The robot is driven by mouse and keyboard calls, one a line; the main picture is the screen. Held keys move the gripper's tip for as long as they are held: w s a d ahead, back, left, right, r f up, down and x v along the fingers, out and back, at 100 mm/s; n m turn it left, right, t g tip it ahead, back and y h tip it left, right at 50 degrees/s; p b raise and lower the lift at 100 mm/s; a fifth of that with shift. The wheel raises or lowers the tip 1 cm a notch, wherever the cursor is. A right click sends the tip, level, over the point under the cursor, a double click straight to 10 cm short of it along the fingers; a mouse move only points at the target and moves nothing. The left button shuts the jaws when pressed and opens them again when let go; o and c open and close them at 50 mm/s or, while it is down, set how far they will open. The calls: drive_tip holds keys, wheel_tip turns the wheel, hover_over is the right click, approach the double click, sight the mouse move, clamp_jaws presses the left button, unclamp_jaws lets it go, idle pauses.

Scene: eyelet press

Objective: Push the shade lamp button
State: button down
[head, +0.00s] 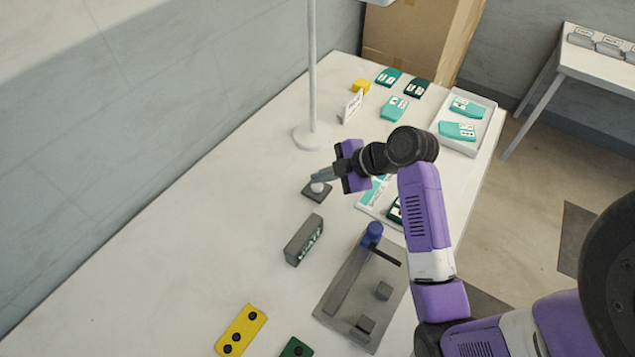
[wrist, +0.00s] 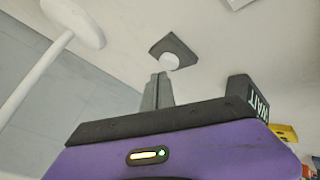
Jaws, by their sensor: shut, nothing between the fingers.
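The button is a white dome on a dark square base (head: 316,194), lying on the table near the lamp's foot; it also shows in the wrist view (wrist: 182,49). The lamp is a white pole (head: 312,70) on a round white foot (head: 305,139), which in the wrist view (wrist: 78,20) is left of the button. My gripper (head: 318,177) is shut and empty, its grey fingertips right by the white dome. In the wrist view the fingertips (wrist: 160,78) end just short of the dome; I cannot tell whether they touch it.
A grey block marked WAIT (head: 303,240) stands near the button. A grey fixture plate with a blue knob (head: 373,233) is nearer me. Teal cards (head: 395,108), a yellow block (head: 361,86) and a white tray (head: 484,121) are farther back. The table's left side is clear.

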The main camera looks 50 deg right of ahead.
wheel_tip(320, 180, up, 6)
drive_tip(key=p, duration=0.4)
drive_tip(key=shift+p, duration=0.35)
idle(0.6)
drive_tip(key=w+d+r+m+t+h, duration=0.25)
drive_tip(key=d+r+m+h, duration=0.2)
drive_tip(key=d+m, duration=0.3)
drive_tip(key=m+t+h+b, duration=0.1)
drive_tip(key=m+t+h, duration=0.25)
drive_tip(key=m, duration=0.35)
hover_over(321, 187)
drive_tip(key=f+v, duration=0.1)
drive_tip(key=v, duration=0.3)
drive_tip(key=s+a+n+y+b, duration=0.2)
drive_tip(key=s+a+y, duration=0.3)
drive_tip(key=s+a, duration=1.4)
drive_tip(key=shift+s+a+n+y+b, duration=0.25)
drive_tip(key=shift+s+n+y+b, duration=0.15)
drive_tip(key=shift+s, duration=0.25)
